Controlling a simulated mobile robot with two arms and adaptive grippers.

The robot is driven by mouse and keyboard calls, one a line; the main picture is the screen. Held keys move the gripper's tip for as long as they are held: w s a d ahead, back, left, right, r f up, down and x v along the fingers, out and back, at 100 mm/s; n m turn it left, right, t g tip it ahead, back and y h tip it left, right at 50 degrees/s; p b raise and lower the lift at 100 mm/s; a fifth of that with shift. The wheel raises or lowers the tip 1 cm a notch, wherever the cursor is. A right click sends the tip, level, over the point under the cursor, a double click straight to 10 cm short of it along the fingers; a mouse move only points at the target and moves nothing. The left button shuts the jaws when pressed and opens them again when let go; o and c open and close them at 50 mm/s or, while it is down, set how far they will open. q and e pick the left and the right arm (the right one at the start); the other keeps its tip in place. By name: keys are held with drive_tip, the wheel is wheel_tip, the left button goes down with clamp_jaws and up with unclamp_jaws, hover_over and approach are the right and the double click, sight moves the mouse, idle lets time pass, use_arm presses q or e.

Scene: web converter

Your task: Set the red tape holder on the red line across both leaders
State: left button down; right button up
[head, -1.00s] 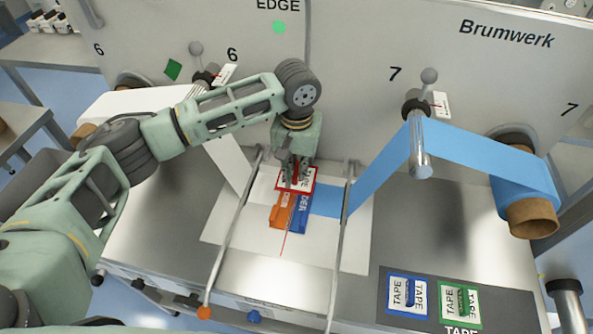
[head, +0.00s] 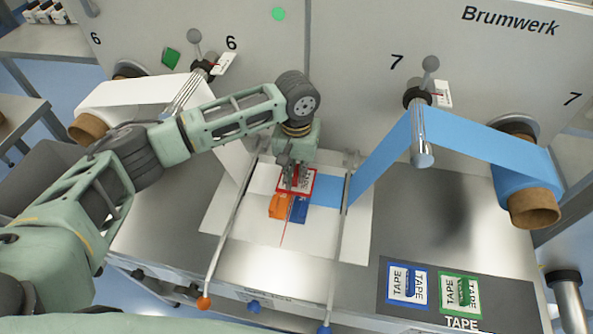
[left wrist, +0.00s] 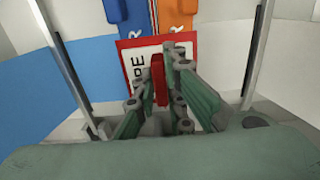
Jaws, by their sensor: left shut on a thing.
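My left gripper (head: 294,178) points down over the splice plate and is shut on the red tape holder (head: 310,183), by its upright red grip (left wrist: 159,80) in the left wrist view. The holder is a flat card with a red border and black lettering, partly hidden by the fingers. It lies over or just above the red line (head: 284,236); any small gap I cannot tell. The white leader (head: 262,184) comes from the left and the blue leader (head: 326,192) from the right. My right gripper is not in view.
An orange block (head: 277,206) and a blue block (head: 299,210) lie just in front of the holder. Metal bars (head: 228,240) flank the plate. Blue and green tape holders (head: 407,285) (head: 460,296) lie on the dark mat at the right front.

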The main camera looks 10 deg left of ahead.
use_arm(q)
drive_tip(key=shift+f, duration=0.55)
drive_tip(key=c, duration=1.7)
unclamp_jaws()
drive_tip(key=shift+c, duration=0.2)
